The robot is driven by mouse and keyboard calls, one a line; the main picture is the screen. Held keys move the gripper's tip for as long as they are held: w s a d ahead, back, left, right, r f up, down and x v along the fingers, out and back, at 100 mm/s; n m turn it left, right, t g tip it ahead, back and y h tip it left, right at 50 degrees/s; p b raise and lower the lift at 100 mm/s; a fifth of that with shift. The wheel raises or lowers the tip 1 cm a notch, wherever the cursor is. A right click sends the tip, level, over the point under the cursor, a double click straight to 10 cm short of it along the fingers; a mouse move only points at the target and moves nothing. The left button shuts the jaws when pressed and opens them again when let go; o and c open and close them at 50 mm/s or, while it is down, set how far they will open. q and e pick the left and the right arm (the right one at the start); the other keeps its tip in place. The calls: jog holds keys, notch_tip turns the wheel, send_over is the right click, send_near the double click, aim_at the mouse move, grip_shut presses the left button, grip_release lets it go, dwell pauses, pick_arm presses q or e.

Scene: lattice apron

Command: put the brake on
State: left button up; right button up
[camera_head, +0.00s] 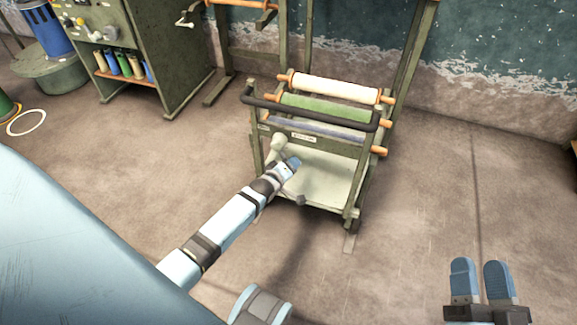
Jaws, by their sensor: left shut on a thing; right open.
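A green-grey wheeled-looking rack (352,192) with rolls stands in the middle of the head view. A dark handlebar (312,113) runs across its front. My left gripper (291,164) is at the front of the rack, below the handlebar, and is shut on a part there. My fingers hide that part, and I cannot tell its shape. I cannot tell which is the brake. My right gripper (479,280) is open and empty over the floor at lower right.
The rack carries a cream roll (337,89) and a green roll (325,109). A green cabinet (150,50) with small coloured rolls stands at upper left, near a blue bin (46,28). A white ring (27,122) lies at far left. The floor right of the rack is clear.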

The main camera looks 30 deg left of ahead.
pick_arm(q)
jog(key=shift+a, duration=0.25)
jog(key=o, duration=1.2)
pick_arm(e)
jog(key=shift+a, duration=0.1)
pick_arm(q)
jog(key=shift+s+d, duration=0.1)
jog(key=shift+s+r, duration=0.15)
jog(key=shift+s, duration=0.15)
jog(key=p+v, duration=0.5)
jog(key=v, duration=0.8)
pick_arm(e)
jog(key=d+f+g+h, duration=0.3)
jog(key=f, duration=0.4)
jog(key=shift+f+g, duration=0.2)
jog(key=shift+g, duration=0.1)
jog(key=shift+s, duration=0.1)
